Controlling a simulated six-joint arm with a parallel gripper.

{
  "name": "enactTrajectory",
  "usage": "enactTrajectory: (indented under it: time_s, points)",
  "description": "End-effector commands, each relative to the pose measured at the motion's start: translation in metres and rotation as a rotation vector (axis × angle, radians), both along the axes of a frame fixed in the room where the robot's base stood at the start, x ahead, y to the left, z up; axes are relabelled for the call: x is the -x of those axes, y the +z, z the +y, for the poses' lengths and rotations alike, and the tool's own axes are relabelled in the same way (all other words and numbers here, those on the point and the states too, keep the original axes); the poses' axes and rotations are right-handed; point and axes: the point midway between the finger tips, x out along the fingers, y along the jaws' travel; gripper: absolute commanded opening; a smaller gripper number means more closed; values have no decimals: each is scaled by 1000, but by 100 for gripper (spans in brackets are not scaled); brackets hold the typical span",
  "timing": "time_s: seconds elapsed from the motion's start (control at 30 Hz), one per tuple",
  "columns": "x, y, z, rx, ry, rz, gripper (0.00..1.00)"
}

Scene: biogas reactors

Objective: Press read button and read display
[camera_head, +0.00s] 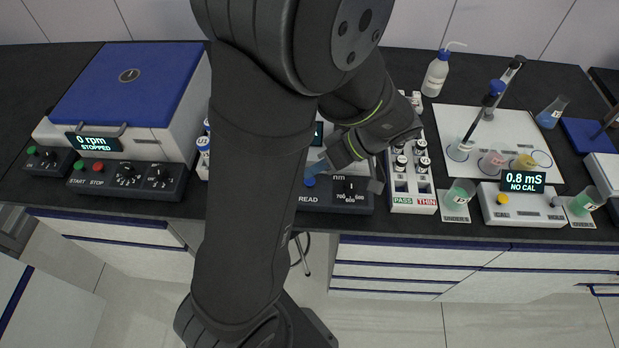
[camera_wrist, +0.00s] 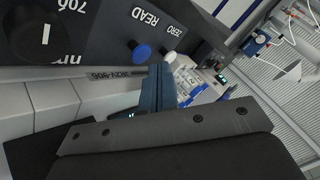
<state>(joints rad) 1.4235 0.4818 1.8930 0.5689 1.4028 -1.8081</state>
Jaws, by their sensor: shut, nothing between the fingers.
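The reader device (camera_head: 340,196) stands on the dark bench, with a "READ" label and a nm dial on its front panel. Its blue READ button (camera_head: 309,181) also shows in the wrist view (camera_wrist: 141,52), with a white ZERO button (camera_wrist: 168,58) beside it. My gripper (camera_wrist: 158,70) is shut and empty. Its fingertips are close to the READ button and appear just apart from it in the wrist view; touch cannot be told. The device's display (camera_head: 318,133) is mostly hidden by my arm, and no reading shows.
A centrifuge (camera_head: 130,85) showing "0 rpm STOPPED" stands at left. A vial rack (camera_head: 413,199) marked PASS and THIN stands just right of the reader. Further right are a conductivity meter (camera_head: 520,212) showing "0.8 mS NO CAL", several beakers and a wash bottle (camera_head: 435,75).

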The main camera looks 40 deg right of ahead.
Motion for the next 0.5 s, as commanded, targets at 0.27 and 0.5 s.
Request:
enactTrajectory:
  time_s: [0.27, 0.5]
  points:
    - [0, 0, 0, 0, 0, 0, 0]
    - [0, -6, 0, -2, 0, 0, 0]
